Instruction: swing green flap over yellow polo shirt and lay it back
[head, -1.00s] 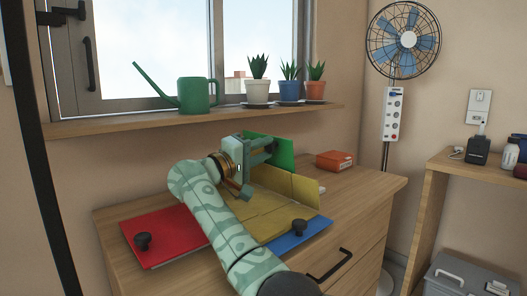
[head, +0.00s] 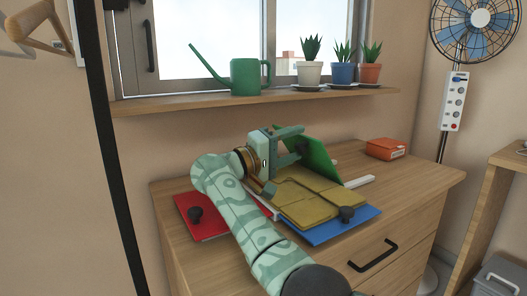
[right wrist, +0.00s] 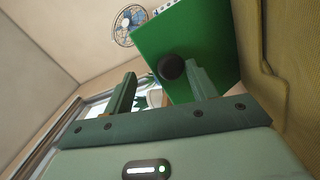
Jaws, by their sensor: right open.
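The yellow polo shirt (head: 300,200) lies folded on the folding board, mostly flat, with a raised edge at its back. The green flap (head: 322,155) stands tilted up behind the shirt, leaning toward the back right; it fills the upper middle of the right wrist view (right wrist: 200,40). Its black knob (right wrist: 171,66) shows near the gap between my right fingertips. My right gripper (head: 301,142) is open at the green flap's left side; whether it touches the flap is unclear. My left gripper is out of view.
The red flap (head: 213,223) lies flat at the left and the blue flap (head: 335,228) flat in front, each with a black knob. An orange box (head: 387,149) sits back right on the dresser (head: 425,190). The windowsill above holds a watering can (head: 245,77) and potted plants.

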